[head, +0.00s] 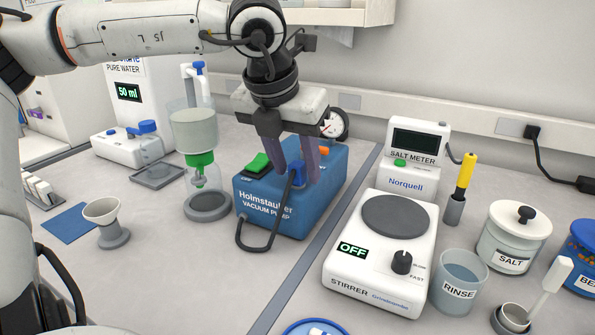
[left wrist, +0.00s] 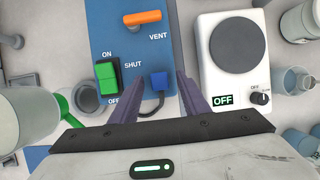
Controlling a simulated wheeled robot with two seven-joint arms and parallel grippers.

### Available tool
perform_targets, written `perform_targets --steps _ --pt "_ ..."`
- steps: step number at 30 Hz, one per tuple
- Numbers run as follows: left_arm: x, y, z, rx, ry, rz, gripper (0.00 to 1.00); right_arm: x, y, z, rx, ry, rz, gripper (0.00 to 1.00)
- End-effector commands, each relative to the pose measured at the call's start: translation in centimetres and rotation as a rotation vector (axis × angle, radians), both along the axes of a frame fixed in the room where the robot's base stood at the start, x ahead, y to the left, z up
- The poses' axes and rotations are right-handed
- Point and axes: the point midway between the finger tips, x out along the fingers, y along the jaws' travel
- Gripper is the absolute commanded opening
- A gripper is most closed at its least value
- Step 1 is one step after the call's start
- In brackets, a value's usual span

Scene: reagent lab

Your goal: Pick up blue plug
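The blue plug (left wrist: 158,83) sits at the front part of the top of the blue vacuum pump (head: 272,213), with a black cable running from it. In the head view the plug (head: 298,174) is partly covered by my left gripper (head: 298,178). In the left wrist view the plug lies between the two spread purple fingers of my left gripper (left wrist: 157,88), with a gap on each side. The gripper is open, pointing down over the pump. I cannot tell whether the fingertips reach the plug's height. My right gripper is in neither view.
On the pump are a green switch (left wrist: 107,78) and an orange vent lever (left wrist: 142,18). A filter flask with a green collar (head: 200,160) stands close on the left. The white stirrer (head: 385,250) is on the right. The cable loops in front of the pump.

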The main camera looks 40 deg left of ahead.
Motion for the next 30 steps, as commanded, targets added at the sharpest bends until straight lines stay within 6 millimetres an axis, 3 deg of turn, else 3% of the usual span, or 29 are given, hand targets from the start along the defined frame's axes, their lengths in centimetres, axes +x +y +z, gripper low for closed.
perform_targets --steps 1,6,7,17,30 --pt "0.0 0.0 0.0 0.000 0.000 0.000 0.34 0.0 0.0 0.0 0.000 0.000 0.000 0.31" --pt "0.0 0.0 0.0 0.001 0.000 0.000 0.05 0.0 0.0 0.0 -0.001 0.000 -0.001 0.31" --pt "0.0 0.0 0.0 0.001 0.000 0.000 0.04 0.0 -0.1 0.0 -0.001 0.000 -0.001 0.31" --pt "0.0 0.0 0.7 0.003 -0.002 0.001 0.04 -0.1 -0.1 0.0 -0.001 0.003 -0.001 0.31" --pt "0.0 0.0 8.7 0.003 -0.001 0.001 0.04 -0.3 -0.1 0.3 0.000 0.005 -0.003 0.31"
